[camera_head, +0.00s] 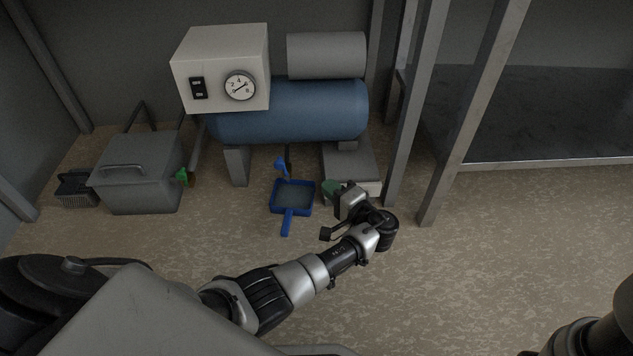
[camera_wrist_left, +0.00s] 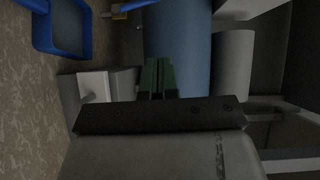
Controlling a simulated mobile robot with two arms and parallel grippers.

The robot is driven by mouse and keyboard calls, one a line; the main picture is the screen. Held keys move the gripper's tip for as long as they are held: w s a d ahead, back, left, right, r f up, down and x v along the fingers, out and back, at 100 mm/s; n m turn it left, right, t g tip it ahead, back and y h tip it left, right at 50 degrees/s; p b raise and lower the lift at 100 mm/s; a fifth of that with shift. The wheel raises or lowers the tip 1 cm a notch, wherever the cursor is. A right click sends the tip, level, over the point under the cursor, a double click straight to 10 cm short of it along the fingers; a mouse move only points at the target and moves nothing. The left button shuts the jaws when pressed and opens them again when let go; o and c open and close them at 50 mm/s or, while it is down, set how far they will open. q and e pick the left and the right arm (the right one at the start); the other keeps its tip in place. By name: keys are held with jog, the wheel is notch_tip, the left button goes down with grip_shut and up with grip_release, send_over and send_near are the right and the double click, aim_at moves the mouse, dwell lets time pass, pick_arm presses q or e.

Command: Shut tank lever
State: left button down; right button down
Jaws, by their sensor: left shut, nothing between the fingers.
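The blue tank (camera_head: 290,112) lies sideways on its supports against the back wall; it also shows in the left wrist view (camera_wrist_left: 178,45). A small blue piece (camera_head: 281,164), probably the tank lever, shows just below the tank's middle. In the left wrist view a blue bar (camera_wrist_left: 135,5) with a brass-coloured part sits beside the tank's underside; its exact setting is unclear. My left gripper (camera_head: 328,188) has green fingers, shut and empty (camera_wrist_left: 158,76). It is right of the blue piece, in front of the tank's right support, apart from the lever. My right gripper is out of view.
A blue dustpan (camera_head: 291,198) lies on the floor below the tank. A white control box (camera_head: 221,66) with a gauge sits above the tank. Metal posts (camera_head: 467,110) stand right of my gripper.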

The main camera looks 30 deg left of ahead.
pick_arm(q)
jog(key=b, duration=0.5)
send_near(283, 171)
jog(key=w+a+r, duration=0.1)
jog(key=w+r, duration=0.2)
jog(key=r, duration=0.1)
jog(key=a, duration=0.1)
jog(key=s+a+b, duration=0.1)
jog(key=a, duration=0.1)
jog(key=shift+a+r+b, duration=0.2)
jog(key=shift+b, duration=0.1)
